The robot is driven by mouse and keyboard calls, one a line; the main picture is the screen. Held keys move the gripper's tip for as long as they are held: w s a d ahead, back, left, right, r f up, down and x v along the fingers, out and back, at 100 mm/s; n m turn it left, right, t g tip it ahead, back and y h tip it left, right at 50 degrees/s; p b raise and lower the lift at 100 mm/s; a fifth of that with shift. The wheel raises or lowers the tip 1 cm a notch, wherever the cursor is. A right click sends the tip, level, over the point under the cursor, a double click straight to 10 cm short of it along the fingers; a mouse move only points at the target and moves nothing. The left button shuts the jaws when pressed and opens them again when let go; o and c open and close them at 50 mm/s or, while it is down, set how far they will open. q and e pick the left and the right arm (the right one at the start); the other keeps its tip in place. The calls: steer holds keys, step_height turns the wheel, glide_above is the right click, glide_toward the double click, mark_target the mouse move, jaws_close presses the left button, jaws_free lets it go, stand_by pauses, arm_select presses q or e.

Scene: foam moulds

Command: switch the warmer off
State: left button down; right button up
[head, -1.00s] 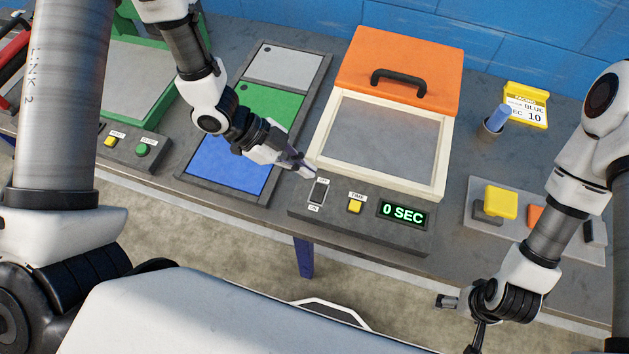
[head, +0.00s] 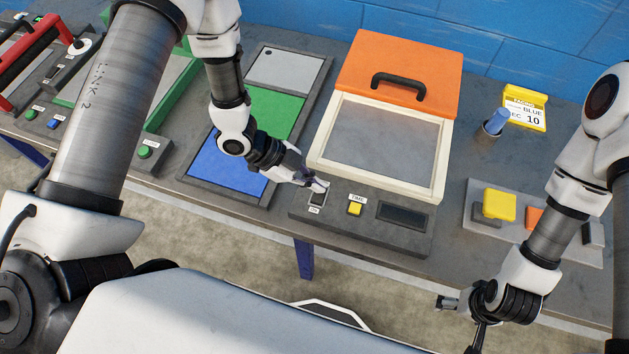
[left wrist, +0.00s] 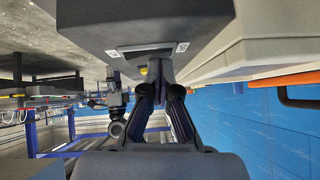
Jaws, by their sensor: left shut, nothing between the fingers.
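The warmer (head: 440,150) has a cream frame, a clear window and a raised orange lid (head: 400,55) with a black handle. Its grey front panel carries a rocker switch (head: 317,200), a yellow TIME button (head: 355,208) and a display (head: 402,214), which is dark. My left gripper (head: 322,187) is shut and empty, with its fingertips at the switch and partly covering it. In the left wrist view the shut fingertips (left wrist: 160,70) are close to the panel; whether they touch the switch is unclear. My right gripper (head: 450,302) is low at the right, in front of the table, its jaws unclear.
Left of the warmer lies a tray with grey, green and blue panels (head: 225,168). Green-framed equipment stands far left.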

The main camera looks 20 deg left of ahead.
mark_target(313, 195)
arm_select(q)
steer(key=shift+s+f, duration=0.1)
steer(key=shift+s, duration=0.7)
steer(key=shift+r, duration=0.25)
arm_select(e)
steer(key=shift+r, duration=0.1)
arm_select(q)
steer(key=shift+r+p, duration=0.35)
steer(key=shift+p, duration=0.1)
step_height(313, 195, up, 4)
steer(key=p, duration=0.3)
steer(key=shift+f, duration=0.25)
steer(key=v, duration=1)
steer(key=shift+s+f, duration=0.15)
steer(key=shift+s, duration=0.2)
arm_select(e)
steer(key=r, duration=0.2)
steer(key=s+r, duration=0.1)
steer(key=shift+a+r, duration=0.2)
steer(key=shift+a, duration=0.15)
